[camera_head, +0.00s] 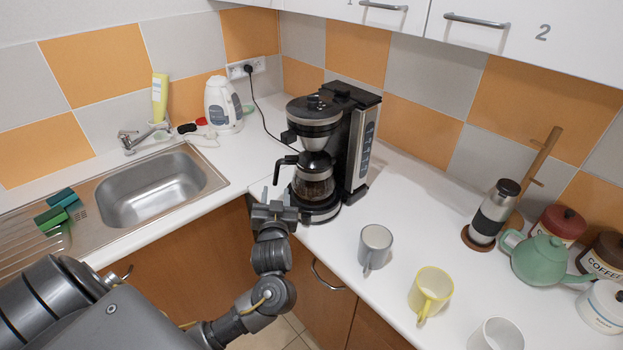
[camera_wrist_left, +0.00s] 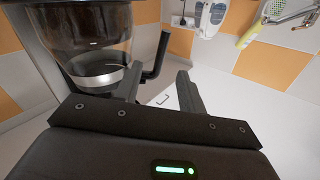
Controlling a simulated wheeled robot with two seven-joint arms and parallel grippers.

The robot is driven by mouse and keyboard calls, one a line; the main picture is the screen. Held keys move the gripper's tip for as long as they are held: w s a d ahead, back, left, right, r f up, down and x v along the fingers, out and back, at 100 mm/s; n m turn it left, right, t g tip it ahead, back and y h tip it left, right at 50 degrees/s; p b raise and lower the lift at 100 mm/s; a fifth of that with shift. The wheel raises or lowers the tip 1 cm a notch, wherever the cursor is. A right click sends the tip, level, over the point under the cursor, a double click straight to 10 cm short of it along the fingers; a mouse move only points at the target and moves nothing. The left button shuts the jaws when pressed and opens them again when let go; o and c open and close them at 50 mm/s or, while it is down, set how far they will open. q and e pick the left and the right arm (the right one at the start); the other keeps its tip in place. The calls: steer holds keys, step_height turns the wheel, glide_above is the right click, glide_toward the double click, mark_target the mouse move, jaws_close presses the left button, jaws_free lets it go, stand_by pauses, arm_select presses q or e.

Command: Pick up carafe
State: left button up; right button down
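The glass carafe (camera_head: 314,178) with its black handle (camera_head: 282,166) sits on the base of the black and silver coffee maker (camera_head: 318,130). My left gripper (camera_head: 275,195) is in front of the machine, close below the handle. In the left wrist view the carafe (camera_wrist_left: 92,55) is at the upper left, and its handle (camera_wrist_left: 158,57) shows just beyond the gap between the fingers of the left gripper (camera_wrist_left: 158,78). The fingers are apart with nothing held between them. My right gripper is not in view.
A grey mug (camera_head: 375,246) and a yellow mug (camera_head: 430,291) stand on the counter right of the machine. A sink (camera_head: 160,188) and white kettle (camera_head: 222,104) are to the left. A green teapot (camera_head: 541,259) and grinder (camera_head: 492,214) stand at right.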

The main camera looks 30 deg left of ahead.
mark_target(276, 176)
arm_select(q)
steer(key=p+x, duration=0.1)
steer(key=x, duration=0.4)
steer(key=shift+w+a, duration=0.25)
steer(key=shift+w, duration=0.05)
steer(key=shift+w+a+r, duration=0.15)
steer(key=shift+w+r, duration=0.05)
steer(key=shift+r, duration=0.05)
steer(key=p+x, duration=0.2)
steer(key=x, duration=0.1)
steer(key=shift+w+a, duration=0.25)
steer(key=shift+w, duration=0.05)
steer(key=shift+w+a+f, duration=0.15)
steer(key=shift+w+a, duration=0.1)
steer(key=shift+w, duration=0.15)
steer(key=shift+s, duration=0.1)
